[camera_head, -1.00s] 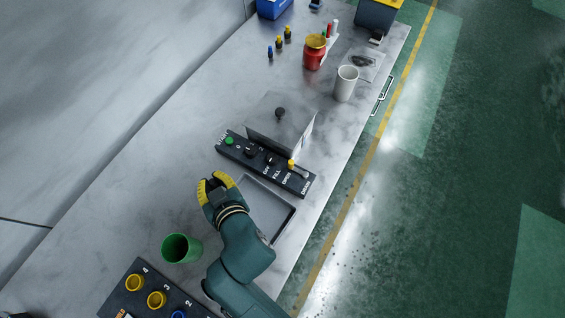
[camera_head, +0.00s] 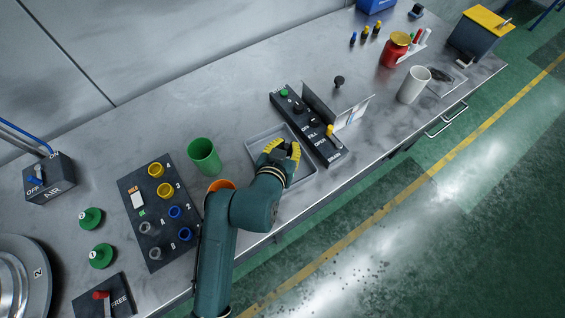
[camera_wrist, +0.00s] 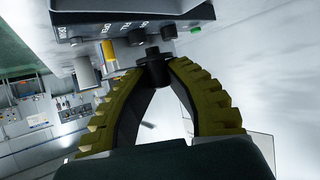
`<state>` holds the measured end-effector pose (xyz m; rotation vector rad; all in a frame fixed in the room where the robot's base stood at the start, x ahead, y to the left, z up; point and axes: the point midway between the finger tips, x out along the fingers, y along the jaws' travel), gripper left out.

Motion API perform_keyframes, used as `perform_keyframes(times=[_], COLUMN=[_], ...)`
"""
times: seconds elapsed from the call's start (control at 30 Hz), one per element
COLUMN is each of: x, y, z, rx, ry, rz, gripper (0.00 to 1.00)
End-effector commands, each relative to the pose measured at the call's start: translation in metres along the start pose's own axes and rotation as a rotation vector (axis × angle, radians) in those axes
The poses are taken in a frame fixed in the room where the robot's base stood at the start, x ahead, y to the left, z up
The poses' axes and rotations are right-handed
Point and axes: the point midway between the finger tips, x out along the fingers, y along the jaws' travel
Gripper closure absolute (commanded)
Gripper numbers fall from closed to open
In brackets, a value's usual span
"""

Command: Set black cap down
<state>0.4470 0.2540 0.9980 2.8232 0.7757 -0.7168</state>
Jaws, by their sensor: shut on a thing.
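My gripper (camera_head: 281,150) is above the shallow grey tray (camera_head: 306,184) in the head view. In the wrist view its yellow-ribbed fingers (camera_wrist: 156,72) close on a small black cap (camera_wrist: 155,60) at the fingertips. In the head view the fingers hide the cap. I cannot tell its height above the tray.
The black switch panel (camera_head: 305,123) and a thin upright plate (camera_head: 352,113) stand just right of the tray. A green cup (camera_head: 204,157) and a panel of colored sockets (camera_head: 146,200) are to the left. A black knob-like piece (camera_head: 339,81) stands farther back.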

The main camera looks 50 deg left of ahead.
Motion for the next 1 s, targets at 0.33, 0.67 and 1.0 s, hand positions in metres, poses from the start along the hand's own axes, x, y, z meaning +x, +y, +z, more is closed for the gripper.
perform_keyframes(times=[0.33,0.67,1.0], x=[0.028,0.048,0.049], y=[-0.004,-0.003,-0.003], z=[0.052,0.088,0.090], rx=[-0.005,-0.004,-0.004], ry=[-0.003,0.000,0.000], rz=[-0.007,-0.006,-0.006], gripper=[0.98,0.98,0.74])
